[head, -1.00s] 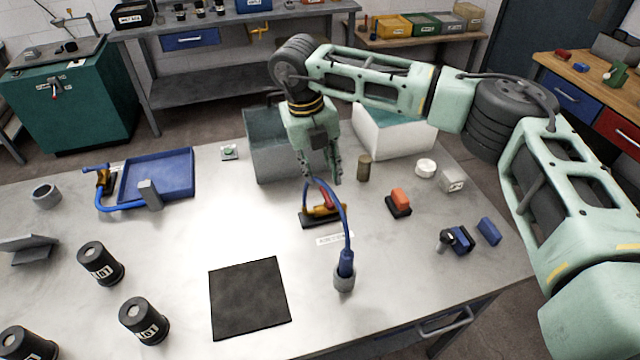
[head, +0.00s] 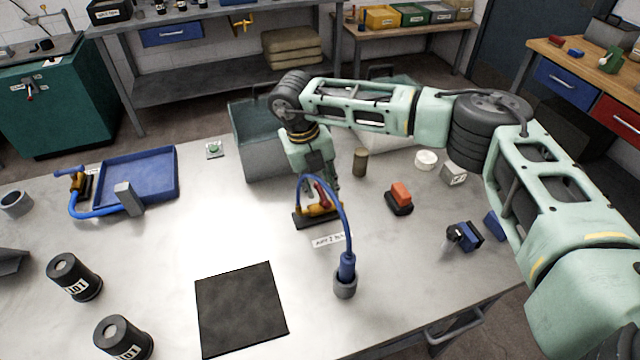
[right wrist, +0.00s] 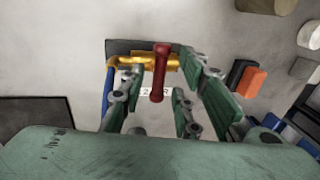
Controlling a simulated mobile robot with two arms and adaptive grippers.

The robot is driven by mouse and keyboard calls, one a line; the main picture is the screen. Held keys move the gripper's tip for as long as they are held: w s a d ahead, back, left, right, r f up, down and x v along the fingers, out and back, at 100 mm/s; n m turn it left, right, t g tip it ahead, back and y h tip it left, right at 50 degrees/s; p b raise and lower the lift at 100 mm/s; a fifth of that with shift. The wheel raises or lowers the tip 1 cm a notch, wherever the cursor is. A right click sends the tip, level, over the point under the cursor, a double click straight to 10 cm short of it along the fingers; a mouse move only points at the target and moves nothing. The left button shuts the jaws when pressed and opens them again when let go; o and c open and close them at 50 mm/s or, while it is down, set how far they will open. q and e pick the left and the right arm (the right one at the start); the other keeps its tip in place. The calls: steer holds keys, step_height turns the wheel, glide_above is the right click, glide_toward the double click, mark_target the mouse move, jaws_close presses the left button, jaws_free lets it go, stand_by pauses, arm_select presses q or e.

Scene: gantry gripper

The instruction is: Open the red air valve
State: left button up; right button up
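The red air valve is a brass body (head: 321,209) with a red lever (head: 321,193), on a dark base on the workbench. A blue hose (head: 346,225) arches from it to a grey holder. In the right wrist view the red lever (right wrist: 160,72) lies crosswise to the brass body (right wrist: 133,62). My right gripper (head: 325,182) is just above and behind the valve. In the right wrist view its fingers (right wrist: 163,85) are spread, one each side of the lever, with visible gaps. The hose partly hides the valve in the head view. My left gripper is not in view.
A label (head: 331,241) lies in front of the valve. A red-orange button on a black base (head: 400,198) and a brass-coloured cylinder (head: 360,162) stand to the right. A grey bin (head: 262,150) is behind. A black mat (head: 240,308) lies front left; a blue tray (head: 137,178) is further left.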

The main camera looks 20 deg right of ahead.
steer(key=shift+w+d+f, duration=0.15)
steer(key=shift+w+f, duration=0.05)
steer(key=shift+f, duration=0.85)
steer(key=shift+s, duration=0.1)
steer(key=shift+c, duration=0.5)
jaws_close()
